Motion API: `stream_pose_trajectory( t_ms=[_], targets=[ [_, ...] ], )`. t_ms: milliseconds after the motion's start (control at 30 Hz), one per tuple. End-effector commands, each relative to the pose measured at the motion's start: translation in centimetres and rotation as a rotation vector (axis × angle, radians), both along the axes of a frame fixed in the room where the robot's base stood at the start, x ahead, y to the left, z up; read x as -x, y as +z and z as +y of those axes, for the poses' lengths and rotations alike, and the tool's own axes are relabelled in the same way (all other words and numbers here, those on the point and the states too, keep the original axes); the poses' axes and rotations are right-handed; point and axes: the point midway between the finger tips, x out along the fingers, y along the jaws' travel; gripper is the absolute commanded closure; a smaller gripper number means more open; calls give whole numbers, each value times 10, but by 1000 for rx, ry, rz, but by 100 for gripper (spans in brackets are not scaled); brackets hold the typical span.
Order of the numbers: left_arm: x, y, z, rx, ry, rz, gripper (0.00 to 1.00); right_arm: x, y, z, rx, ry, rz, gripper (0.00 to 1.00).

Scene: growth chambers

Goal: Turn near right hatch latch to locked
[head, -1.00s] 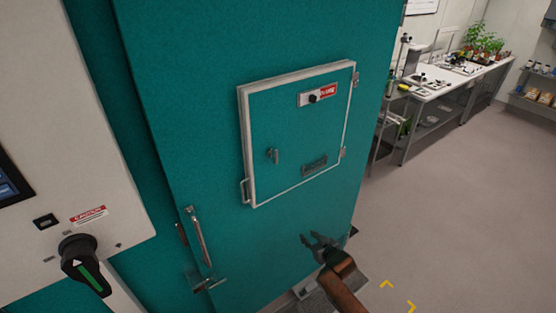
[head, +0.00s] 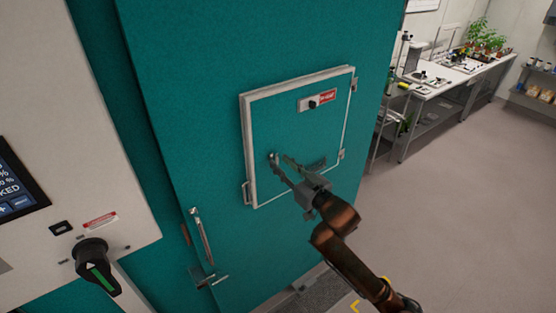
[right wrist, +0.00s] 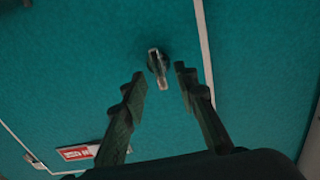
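The near right hatch (head: 290,115) is a teal door with a pale frame, closed on the large teal chamber door. Its small metal latch (right wrist: 160,65) sits on the hatch face, and its short lever points down the picture in the right wrist view. In the head view the latch is mostly covered by my right gripper (head: 279,158). The right gripper (right wrist: 159,78) is open, with one finger on each side of the latch and gaps between. Its tips are close to the latch; contact cannot be told. My left gripper is not in view.
The hatch has a red-and-white label (head: 327,97) with a dark knob and a side handle (head: 246,193). A long door handle (head: 202,238) stands lower left. A control panel with a black rotary switch (head: 93,262) is at left. A workbench (head: 440,85) stands back right; floor between is clear.

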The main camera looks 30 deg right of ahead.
Motion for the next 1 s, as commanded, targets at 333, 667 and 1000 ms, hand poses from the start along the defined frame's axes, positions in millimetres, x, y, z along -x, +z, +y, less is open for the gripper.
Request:
stream_pose_trajectory(
  t_ms=[333,667,1000],
  targets=[
    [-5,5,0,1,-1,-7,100,-24,-1,2,0,0,1,72],
    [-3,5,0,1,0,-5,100,-23,-1,2,0,0,0,83],
    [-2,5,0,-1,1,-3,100,-23,0,2,0,0,0,100]
  ],
)
